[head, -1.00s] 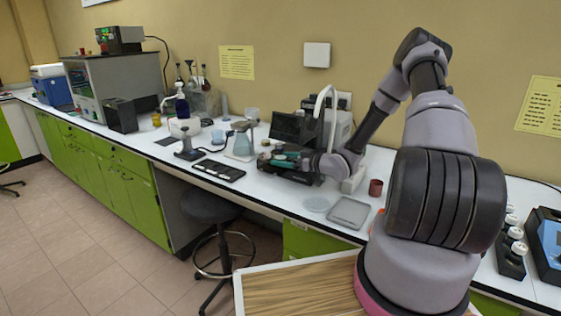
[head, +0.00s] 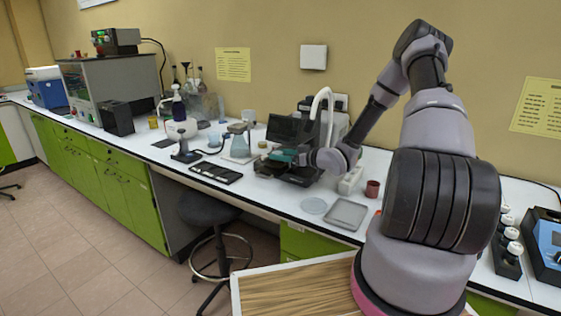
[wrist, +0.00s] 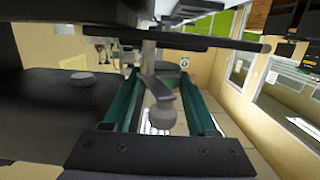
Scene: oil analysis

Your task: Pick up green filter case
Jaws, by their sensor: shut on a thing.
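My gripper (head: 274,155) is at the dark bench instrument (head: 299,175), its teal fingers low over the front of it. In the wrist view, the two teal fingers of my gripper (wrist: 160,76) stand a little apart. A dark green round piece, which looks like the green filter case (wrist: 170,69), shows between their tips, and the fingers appear shut on it. A grey stem with a rounded end hides part of the space between the fingers. In the head view I cannot make out the case apart from the fingers. Whether it touches the instrument is unclear.
A conical flask (head: 240,147) stands left of the instrument. A curved white tube (head: 318,103) rises close behind my gripper. A grey tray (head: 346,214), a clear round dish (head: 313,206) and a dark red cup (head: 373,189) are on the bench to the right. A stool (head: 208,210) is below.

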